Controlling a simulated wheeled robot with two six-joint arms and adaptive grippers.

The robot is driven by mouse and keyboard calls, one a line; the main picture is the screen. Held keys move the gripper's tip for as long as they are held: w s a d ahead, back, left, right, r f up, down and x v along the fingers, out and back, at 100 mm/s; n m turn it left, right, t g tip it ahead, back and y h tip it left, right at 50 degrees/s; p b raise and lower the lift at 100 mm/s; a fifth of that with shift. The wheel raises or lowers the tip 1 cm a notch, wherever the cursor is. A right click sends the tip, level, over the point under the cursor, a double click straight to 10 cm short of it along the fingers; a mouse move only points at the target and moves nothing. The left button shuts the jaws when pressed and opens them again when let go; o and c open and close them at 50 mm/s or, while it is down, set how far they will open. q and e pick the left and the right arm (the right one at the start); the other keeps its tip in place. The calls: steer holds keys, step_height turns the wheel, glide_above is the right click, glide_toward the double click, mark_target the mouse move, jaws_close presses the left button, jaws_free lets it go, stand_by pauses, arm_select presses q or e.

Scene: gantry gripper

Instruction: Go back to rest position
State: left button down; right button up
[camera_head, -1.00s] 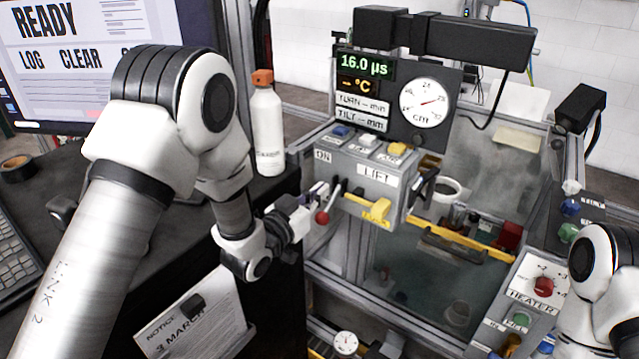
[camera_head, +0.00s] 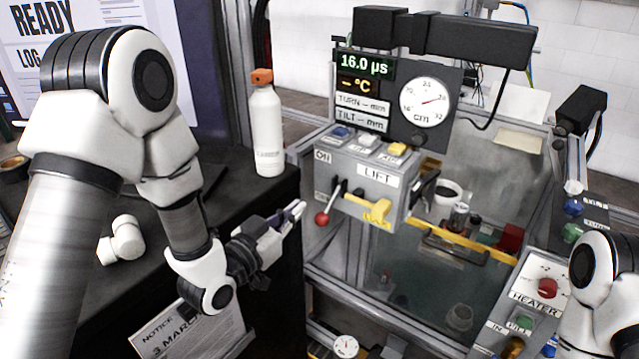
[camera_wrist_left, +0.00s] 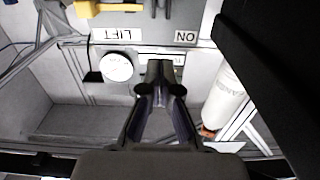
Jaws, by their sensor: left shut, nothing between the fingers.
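My left gripper (camera_head: 291,215) is shut and empty, in front of the dark cabinet and left of the grey control box (camera_head: 352,178). It is apart from the red-knobbed lever (camera_head: 321,218) on that box. In the left wrist view my left gripper's fingers (camera_wrist_left: 160,72) are together with nothing between them. My right arm (camera_head: 603,290) shows only in part at the right edge. Its gripper is out of view.
A white bottle with an orange cap (camera_head: 267,125) stands on the dark desk near the left arm. The box carries a yellow lift handle (camera_head: 378,211). A heater panel (camera_head: 537,300) stands at the lower right. A dial gauge (camera_head: 425,100) is behind the box.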

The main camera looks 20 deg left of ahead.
arm_select(q)
steer(key=s+a+f+n+g+y, duration=0.1)
steer(key=s+f+g, duration=0.3)
steer(key=f, duration=0.8)
steer(key=s+f+n+g+y, duration=0.15)
steer(key=s+f, duration=0.35)
steer(key=f, duration=0.6)
steer(key=s+a+f+g+y, duration=0.1)
steer(key=s+f+g, duration=0.3)
steer(key=s, duration=0.3)
steer(key=s+a+f+n+g+y, duration=0.1)
steer(key=s+a+f+g, duration=0.1)
steer(key=s+f+g, duration=0.2)
steer(key=s+a+f+n+g+y, duration=0.1)
steer(key=s+f+g, duration=0.3)
steer(key=s, duration=0.7)
steer(key=shift+a+f, duration=0.35)
steer(key=shift+a, duration=0.1)
